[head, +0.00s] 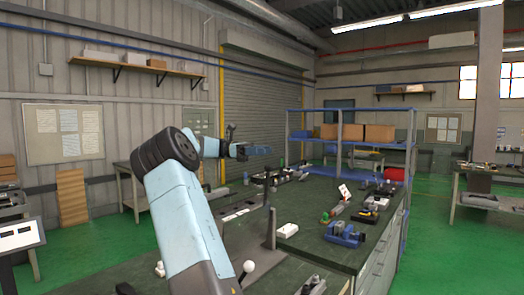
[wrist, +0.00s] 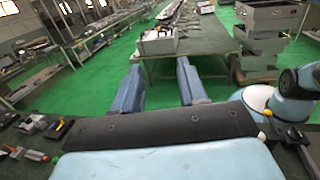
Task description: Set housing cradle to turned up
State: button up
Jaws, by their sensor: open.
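My gripper (head: 262,150) is held out in the air above the workbench in the head view, level and pointing right. In the wrist view my gripper (wrist: 160,75) has its two blue fingers spread wide apart with nothing between them. I cannot tell for sure which thing is the housing cradle. My gripper touches nothing.
A blue shelf rack (head: 340,140) with boxes stands behind.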

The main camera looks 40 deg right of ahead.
jog(key=shift+s+a+r, duration=0.25)
jog(key=shift+s+a, duration=0.05)
jog(key=shift+s, duration=0.15)
jog(key=shift+s+a+r, duration=0.2)
jog(key=shift+s+a, duration=0.05)
jog(key=shift+s, duration=0.15)
